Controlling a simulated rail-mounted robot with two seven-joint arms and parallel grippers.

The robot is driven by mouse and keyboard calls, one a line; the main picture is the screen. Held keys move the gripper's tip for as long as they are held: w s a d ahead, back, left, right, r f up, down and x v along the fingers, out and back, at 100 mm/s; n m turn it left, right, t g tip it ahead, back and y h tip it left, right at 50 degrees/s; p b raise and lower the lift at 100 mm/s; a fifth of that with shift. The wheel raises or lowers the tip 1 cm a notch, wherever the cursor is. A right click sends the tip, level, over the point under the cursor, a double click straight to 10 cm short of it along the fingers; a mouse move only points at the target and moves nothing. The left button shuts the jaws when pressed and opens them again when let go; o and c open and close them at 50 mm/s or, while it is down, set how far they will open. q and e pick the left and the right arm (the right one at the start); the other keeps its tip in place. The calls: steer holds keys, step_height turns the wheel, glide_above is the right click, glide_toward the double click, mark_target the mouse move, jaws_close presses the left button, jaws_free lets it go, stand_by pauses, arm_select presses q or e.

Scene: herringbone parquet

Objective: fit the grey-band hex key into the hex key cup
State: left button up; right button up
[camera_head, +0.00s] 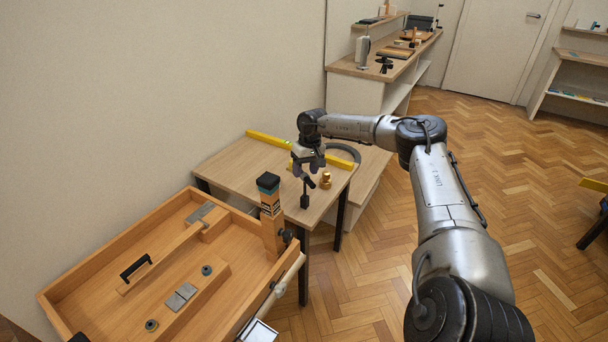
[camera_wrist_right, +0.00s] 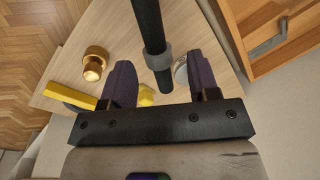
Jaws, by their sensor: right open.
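The hex key with the grey band (camera_wrist_right: 158,62) is a black rod in the right wrist view. It runs from the top edge down between my two dark fingers, with gaps on both sides. In the head view a thin black upright piece on a small dark block (camera_head: 305,201) stands on the small table below my right gripper (camera_head: 307,171); I cannot tell where key and block part. My right gripper is open around the rod. I cannot make out the hex key cup for certain. My left gripper is not in view.
A brass knob (camera_head: 325,180) stands right beside the gripper. A yellow level (camera_head: 268,140) and a grey ring (camera_head: 345,150) lie behind on the small table (camera_head: 232,173). A wooden tray (camera_head: 95,272) with a tall post (camera_head: 271,222) stands at the front left.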

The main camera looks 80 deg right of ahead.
step_height(320, 180, up, 10)
steer(key=s+d+p, duration=0.1)
steer(key=p, duration=0.2)
steer(key=shift+d, duration=0.15)
stand_by(0.5)
